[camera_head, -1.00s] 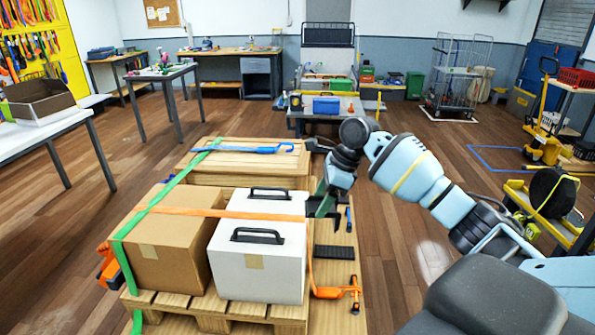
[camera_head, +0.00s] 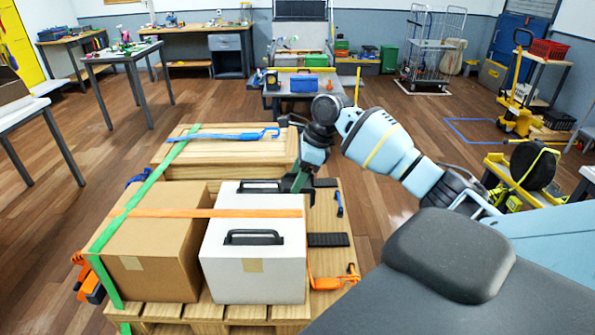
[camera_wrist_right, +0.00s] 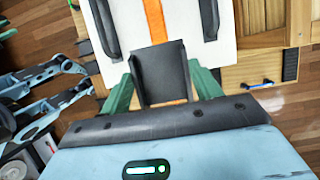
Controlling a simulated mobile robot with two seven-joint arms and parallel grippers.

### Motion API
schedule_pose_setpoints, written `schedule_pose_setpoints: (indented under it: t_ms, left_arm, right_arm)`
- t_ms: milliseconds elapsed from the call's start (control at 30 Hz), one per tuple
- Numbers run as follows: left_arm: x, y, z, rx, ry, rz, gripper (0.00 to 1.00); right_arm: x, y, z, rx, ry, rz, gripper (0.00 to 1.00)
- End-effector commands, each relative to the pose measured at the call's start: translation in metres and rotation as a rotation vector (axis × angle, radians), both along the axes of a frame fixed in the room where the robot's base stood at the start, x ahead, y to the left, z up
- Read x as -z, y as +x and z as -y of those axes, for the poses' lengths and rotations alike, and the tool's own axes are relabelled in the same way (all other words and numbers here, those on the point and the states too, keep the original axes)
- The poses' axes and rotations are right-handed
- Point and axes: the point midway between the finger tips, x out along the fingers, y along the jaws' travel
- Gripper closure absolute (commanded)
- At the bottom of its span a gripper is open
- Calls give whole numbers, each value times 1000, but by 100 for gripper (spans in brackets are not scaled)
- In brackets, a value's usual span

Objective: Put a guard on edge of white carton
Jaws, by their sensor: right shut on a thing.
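My right gripper (camera_head: 297,183) is at the carton's right edge. In the right wrist view its green fingers (camera_wrist_right: 160,88) are shut on a dark edge guard (camera_wrist_right: 158,68), which lies in line with the strap and covers part of it. I cannot tell whether the guard touches the carton. My left gripper is not in view.
A wooden crate (camera_head: 222,150) is behind. An orange ratchet (camera_head: 335,281) and black pieces (camera_head: 328,240) lie on the pallet's right side. Floor right of the pallet is open.

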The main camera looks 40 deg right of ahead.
Motion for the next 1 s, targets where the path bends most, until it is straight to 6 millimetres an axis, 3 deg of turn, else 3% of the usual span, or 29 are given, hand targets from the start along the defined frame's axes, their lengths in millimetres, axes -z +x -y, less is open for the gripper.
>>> schedule_pose_setpoints:
  t_ms: [1000]
  left_arm:
    - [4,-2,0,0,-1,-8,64]
  right_arm:
    - [72,1,-1,0,-1,-4,60]
